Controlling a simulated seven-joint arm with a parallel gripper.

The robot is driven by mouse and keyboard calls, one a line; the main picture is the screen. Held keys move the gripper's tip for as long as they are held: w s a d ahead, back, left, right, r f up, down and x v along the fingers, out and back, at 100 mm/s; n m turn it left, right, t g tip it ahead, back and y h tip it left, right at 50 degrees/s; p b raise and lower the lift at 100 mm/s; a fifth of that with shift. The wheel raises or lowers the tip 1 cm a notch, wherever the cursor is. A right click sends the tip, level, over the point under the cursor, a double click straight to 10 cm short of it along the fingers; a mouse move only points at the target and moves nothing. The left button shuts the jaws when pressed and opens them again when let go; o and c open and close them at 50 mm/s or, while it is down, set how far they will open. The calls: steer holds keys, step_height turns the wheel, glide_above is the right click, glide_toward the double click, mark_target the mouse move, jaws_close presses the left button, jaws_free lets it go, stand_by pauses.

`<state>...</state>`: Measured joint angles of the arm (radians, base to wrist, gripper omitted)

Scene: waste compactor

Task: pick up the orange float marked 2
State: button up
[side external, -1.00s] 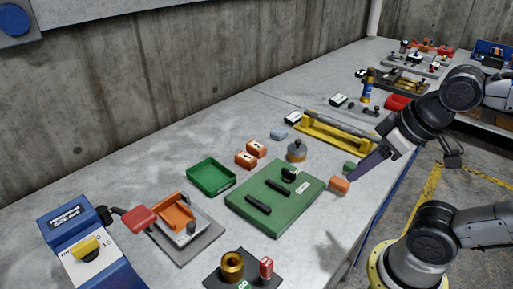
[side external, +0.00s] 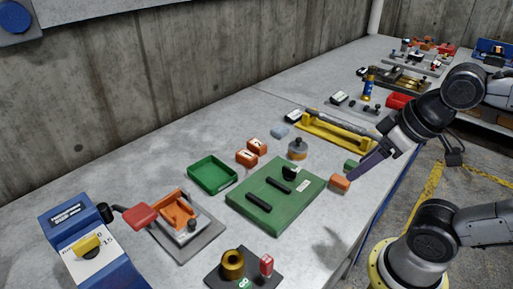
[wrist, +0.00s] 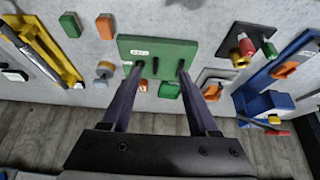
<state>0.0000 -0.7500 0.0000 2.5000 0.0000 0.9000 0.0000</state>
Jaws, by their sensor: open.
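Two orange blocks with white labels stand side by side in the side view, a nearer one (side external: 246,158) and a farther one (side external: 257,146); the digits are too small to read surely. A third orange block (side external: 340,183) sits near the table's front edge, with no readable mark; it also shows in the wrist view (wrist: 104,27). Small orange patches (wrist: 143,85) show beyond the board.
A green board (side external: 275,198) with black handles lies mid-table. Around it are a green tray (side external: 212,174), a round grey-topped orange piece (side external: 297,149), a yellow rack (side external: 336,132) and a small green block (side external: 351,164). A blue machine (side external: 95,245) stands at the near left.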

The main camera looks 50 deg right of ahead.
steer(key=o, duration=0.5)
steer(key=shift+o, duration=0.2)
